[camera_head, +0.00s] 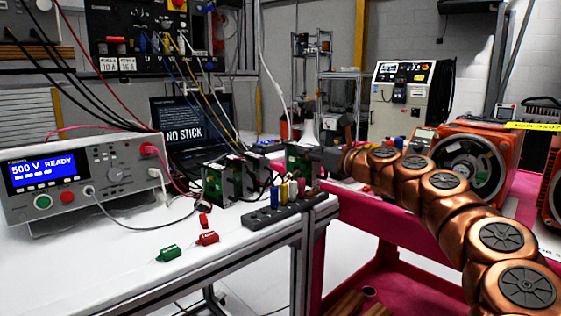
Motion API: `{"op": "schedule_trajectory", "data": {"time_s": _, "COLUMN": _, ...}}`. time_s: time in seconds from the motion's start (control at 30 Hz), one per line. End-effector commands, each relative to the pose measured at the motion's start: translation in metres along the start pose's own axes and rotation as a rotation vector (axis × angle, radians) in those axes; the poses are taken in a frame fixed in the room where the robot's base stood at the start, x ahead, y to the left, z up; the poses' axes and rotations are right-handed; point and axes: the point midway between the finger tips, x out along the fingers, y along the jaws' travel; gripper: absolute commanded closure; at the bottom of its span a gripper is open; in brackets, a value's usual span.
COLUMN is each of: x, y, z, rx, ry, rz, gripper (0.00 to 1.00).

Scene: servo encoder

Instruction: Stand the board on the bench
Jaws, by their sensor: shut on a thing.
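My gripper (318,160), dark grey at the end of my copper-coloured arm, is shut on a green board (298,158). The board is upright near the right back edge of the white bench (105,262). I cannot tell whether its lower edge touches the bench, as plugs and a black strip stand in front of it. Similar green boards (214,184) stand on the bench to its left. My fingertips are small and partly hidden.
A black strip with coloured plugs (262,215) lies along the bench's right edge. Loose green (167,254) and red (207,238) parts lie in front. A tester (80,178) and a laptop (190,131) stand behind. A magenta cart (375,225) with an orange motor (470,165) is at right.

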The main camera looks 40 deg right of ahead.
Motion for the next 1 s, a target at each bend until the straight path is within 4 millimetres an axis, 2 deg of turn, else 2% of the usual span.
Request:
{"op": "schedule_trajectory", "data": {"time_s": 0.73, "x": 0.092, "y": -0.024, "z": -0.010, "rx": -0.001, "ry": 0.000, "rz": 0.004, "gripper": 1.00}}
{"op": "schedule_trajectory", "data": {"time_s": 1.0, "x": 0.113, "y": -0.032, "z": -0.012, "rx": 0.000, "ry": 0.000, "rz": 0.002, "gripper": 1.00}}
